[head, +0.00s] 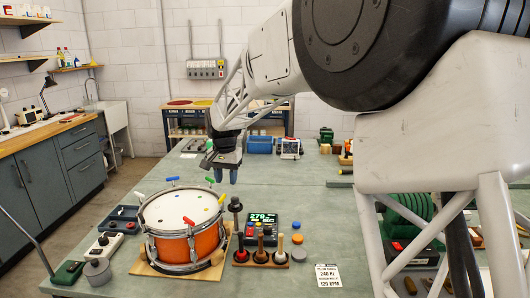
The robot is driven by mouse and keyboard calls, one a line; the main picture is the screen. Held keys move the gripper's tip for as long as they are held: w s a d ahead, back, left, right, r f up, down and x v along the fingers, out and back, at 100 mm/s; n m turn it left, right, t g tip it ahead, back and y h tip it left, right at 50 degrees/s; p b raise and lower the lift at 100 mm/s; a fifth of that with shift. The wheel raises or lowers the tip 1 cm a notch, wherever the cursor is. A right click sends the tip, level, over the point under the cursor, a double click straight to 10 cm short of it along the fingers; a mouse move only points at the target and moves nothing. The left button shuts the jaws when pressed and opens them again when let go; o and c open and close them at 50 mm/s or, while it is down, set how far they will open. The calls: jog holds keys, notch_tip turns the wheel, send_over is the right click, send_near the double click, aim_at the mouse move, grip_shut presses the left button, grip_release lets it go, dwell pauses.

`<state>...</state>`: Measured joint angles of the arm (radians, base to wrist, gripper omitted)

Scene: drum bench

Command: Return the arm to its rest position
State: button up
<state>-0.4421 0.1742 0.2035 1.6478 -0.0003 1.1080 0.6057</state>
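My arm reaches in from the upper right of the head view and stretches out over the bench. My gripper (228,176) hangs above the grey-green bench top, behind the drum, with its dark fingers pointing down. No object shows in it, but the fingers are too small to tell whether they are apart. The orange drum (172,247) with a white head stands on a wooden board (147,269) in front of and to the left of the gripper, apart from it. Coloured handles stick up around the drum's rim.
A blue bin (260,145) sits at the back. Green discs (408,212) lie at the right, partly behind my arm. The bench's middle right is largely clear.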

jog(key=s+d+r+t, duration=0.1)
jog(key=s+d+r, duration=0.2)
jog(key=s+d, duration=0.75)
jog(key=s+d+r, duration=0.3)
jog(key=s+d, duration=0.6)
jog(key=d, duration=0.3)
jog(key=s+d+f, duration=0.2)
jog(key=s+d, duration=0.2)
jog(key=s, duration=0.4)
jog(key=s+d+f+n+t, duration=0.1)
jog(key=s+d, duration=0.3)
jog(key=s, duration=0.4)
jog(key=s+d+f, duration=0.3)
jog(key=s+d, duration=0.1)
jog(key=s, duration=0.4)
jog(key=shift+s+d+f+n+t, duration=0.2)
jog(key=shift+d+f+n+t, duration=0.1)
jog(key=shift+d, duration=0.05)
jog(key=shift+w, duration=0.1)
